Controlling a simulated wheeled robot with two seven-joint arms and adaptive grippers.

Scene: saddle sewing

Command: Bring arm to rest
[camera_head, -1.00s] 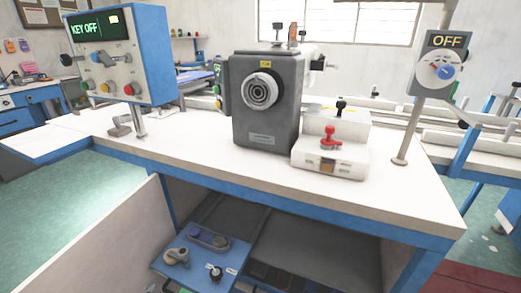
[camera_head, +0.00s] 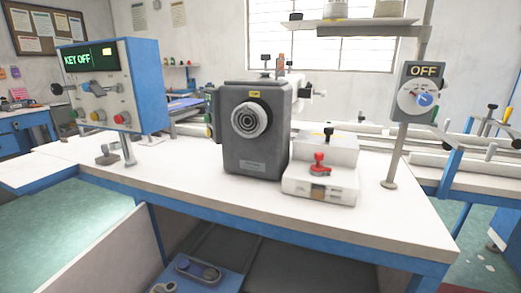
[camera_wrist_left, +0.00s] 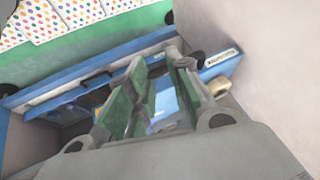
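Neither of my arms shows in the head view. My left gripper (camera_wrist_left: 160,97) shows only in the left wrist view. Its green-padded fingers stand apart, with blue surface visible between them and nothing seen held. My right gripper is in no view. In the head view, the grey sewing machine (camera_head: 258,160) stands on the white-topped table (camera_head: 250,204). A white box (camera_head: 320,188) with a red lever (camera_head: 319,162) sits to its right. The blue control panel (camera_head: 112,85) reads KEY OFF. The dial box (camera_head: 419,92) on a post reads OFF.
A blue shelf tray (camera_head: 221,284) with small parts lies under the table, cut by the picture's bottom edge. In the left wrist view, polka-dot sheets (camera_wrist_left: 62,18) lie at the upper left. A pale wall or panel (camera_wrist_left: 268,70) stands close on the gripper's right.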

